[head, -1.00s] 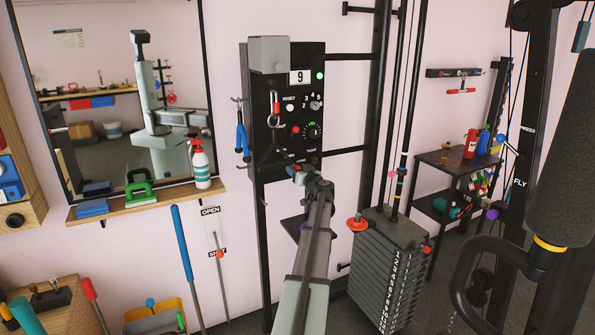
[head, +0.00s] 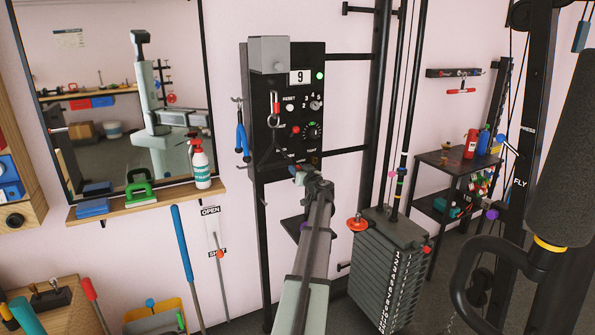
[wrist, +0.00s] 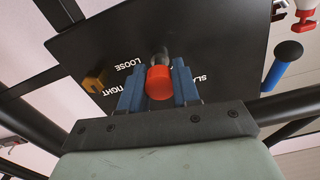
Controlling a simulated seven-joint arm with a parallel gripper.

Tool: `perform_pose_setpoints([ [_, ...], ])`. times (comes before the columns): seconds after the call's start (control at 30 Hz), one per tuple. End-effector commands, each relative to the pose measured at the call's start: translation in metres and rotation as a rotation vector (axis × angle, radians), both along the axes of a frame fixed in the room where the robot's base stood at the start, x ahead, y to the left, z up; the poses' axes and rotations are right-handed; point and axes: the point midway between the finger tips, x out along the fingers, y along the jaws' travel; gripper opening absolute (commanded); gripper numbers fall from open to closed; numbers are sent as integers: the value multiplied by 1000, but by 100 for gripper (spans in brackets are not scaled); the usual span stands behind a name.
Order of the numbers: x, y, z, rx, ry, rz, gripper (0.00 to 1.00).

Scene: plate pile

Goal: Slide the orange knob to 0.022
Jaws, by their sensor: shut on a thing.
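An orange-red knob (wrist: 159,82) on a short metal stem shows in the wrist view, in front of a black panel marked LOOSE and TIGHT. My gripper (wrist: 159,88) has its blue fingers on both sides of this knob, shut on it. A yellow-orange knob (wrist: 94,80) sits on the panel to the left, apart from my fingers. In the head view my gripper (head: 301,172) is at the lower edge of the black control panel (head: 315,85), where the held knob is mostly hidden. No scale reading 0.022 can be read.
A metal clip (head: 276,108) hangs on the panel's front, above my gripper. A weight stack (head: 386,270) stands at right. A small orange-red knob (head: 220,253) is on the OPEN/SHUT plate.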

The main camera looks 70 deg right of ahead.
Motion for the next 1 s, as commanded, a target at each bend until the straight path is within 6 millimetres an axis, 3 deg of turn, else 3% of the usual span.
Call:
perform_pose_setpoints([
  [0.27,18,-20,0,-1,-1,1,0],
  [0.53,20,-20,1,-2,-2,1,0],
  [0.57,20,-20,1,-2,-2,1,34],
  [0.8,19,-19,0,-1,-1,1,57],
  [1.0,19,-19,0,-1,-1,1,57],
])
